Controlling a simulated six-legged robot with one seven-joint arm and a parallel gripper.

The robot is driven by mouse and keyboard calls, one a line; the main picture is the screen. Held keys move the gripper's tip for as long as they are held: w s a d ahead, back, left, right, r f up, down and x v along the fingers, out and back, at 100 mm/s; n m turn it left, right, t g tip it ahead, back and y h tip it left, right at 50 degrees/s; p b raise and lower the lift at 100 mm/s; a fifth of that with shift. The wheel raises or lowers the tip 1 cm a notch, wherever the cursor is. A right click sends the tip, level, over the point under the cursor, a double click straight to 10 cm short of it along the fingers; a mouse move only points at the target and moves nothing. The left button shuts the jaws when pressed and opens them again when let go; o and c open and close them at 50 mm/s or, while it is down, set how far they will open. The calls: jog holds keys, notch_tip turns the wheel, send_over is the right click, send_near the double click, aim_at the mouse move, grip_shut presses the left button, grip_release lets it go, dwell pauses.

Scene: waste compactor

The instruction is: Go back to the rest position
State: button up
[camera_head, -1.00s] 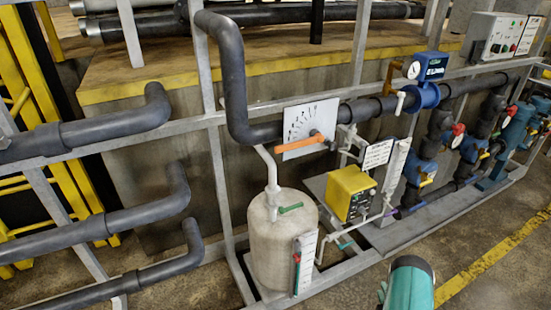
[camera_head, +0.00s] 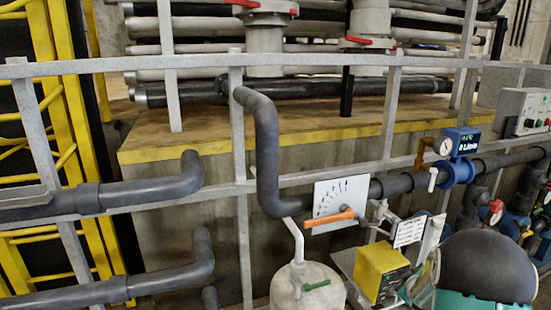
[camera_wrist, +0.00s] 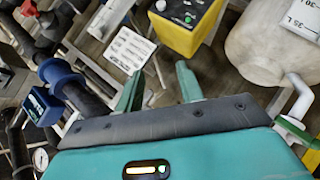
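My gripper (camera_wrist: 160,88) shows in the wrist view with its two teal fingers apart and nothing between them. Beyond the fingers are a white label plate (camera_wrist: 130,50) and a yellow box (camera_wrist: 187,22). In the head view, a dark rounded part of my arm (camera_head: 487,265) with teal below it is at the lower right, in front of the pipework. The fingers are not visible in the head view.
A metal frame carries dark pipes (camera_head: 267,150), an orange-handled valve with a dial plate (camera_head: 341,195), a blue flow meter (camera_head: 455,172) and the yellow box (camera_head: 380,270). A pale tank (camera_head: 306,287) stands below. Yellow railings (camera_head: 72,150) are at left.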

jog(key=s+a+r+m+g+y, duration=0.2)
jog(key=s+a+r+m, duration=0.2)
jog(key=s+a+r, duration=1.05)
jog(key=s+a+r+m+g, duration=0.1)
jog(key=s+a+r, duration=0.1)
jog(key=s+a, duration=0.2)
jog(key=s+a+r+m+g+y, duration=0.1)
jog(key=s+a, duration=0.3)
jog(key=s, duration=0.6)
jog(key=s+a+r+m+g+y, duration=0.1)
jog(key=s+a+r, duration=0.2)
jog(key=s, duration=0.4)
jog(key=shift+a+g, duration=0.4)
jog(key=shift+a, duration=0.1)
jog(key=shift+s, duration=0.1)
